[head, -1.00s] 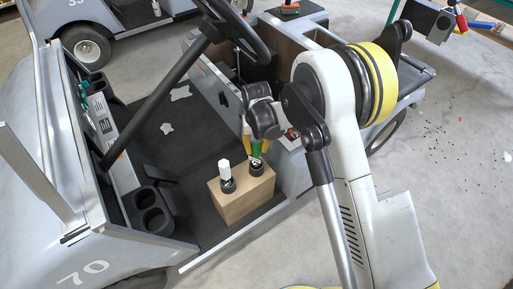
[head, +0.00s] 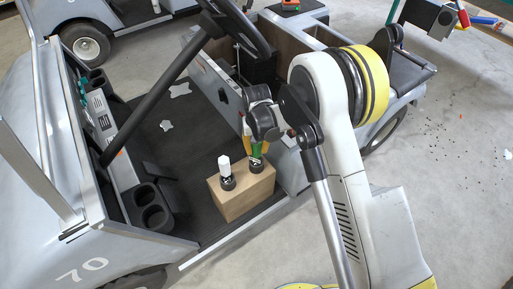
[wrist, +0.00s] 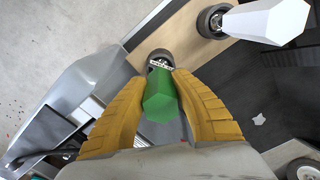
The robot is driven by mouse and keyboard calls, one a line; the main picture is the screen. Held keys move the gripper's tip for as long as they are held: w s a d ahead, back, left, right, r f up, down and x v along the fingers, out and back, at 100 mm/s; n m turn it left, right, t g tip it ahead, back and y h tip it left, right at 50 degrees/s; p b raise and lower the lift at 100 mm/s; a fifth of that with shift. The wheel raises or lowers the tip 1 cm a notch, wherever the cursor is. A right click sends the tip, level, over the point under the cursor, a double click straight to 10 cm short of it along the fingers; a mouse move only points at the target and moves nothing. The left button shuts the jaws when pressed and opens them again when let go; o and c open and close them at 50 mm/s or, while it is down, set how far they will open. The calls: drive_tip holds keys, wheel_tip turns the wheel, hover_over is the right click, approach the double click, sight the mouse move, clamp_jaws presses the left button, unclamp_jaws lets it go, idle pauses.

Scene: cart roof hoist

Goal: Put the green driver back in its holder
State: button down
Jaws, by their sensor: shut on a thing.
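The green driver (wrist: 160,98) has a six-sided handle and is held between the yellow fingers of my gripper (wrist: 166,100). In the head view the green driver (head: 257,149) stands roughly upright over the dark round holder (head: 256,165) on a wooden block (head: 240,197). In the wrist view that holder (wrist: 160,57) shows just past the handle's far end, in line with it. I cannot tell how deep the driver sits in it. My gripper (head: 256,141) is partly hidden by my own wrist in the head view.
A white driver (head: 224,166) stands in another holder (head: 228,183) beside the green one, close to my fingers. The steering wheel (head: 238,30) and its slanted column (head: 155,90) are behind and left. A cup holder (head: 152,210) is at the left; the dark cart floor (head: 190,145) is mostly clear.

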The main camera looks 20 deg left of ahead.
drive_tip(key=shift+f, duration=0.25)
drive_tip(key=c, duration=1.1)
unclamp_jaws()
drive_tip(key=shift+o, duration=0.2)
drive_tip(key=shift+r, duration=0.1)
wheel_tip(320, 180, up, 12)
drive_tip(key=shift+f, duration=0.1)
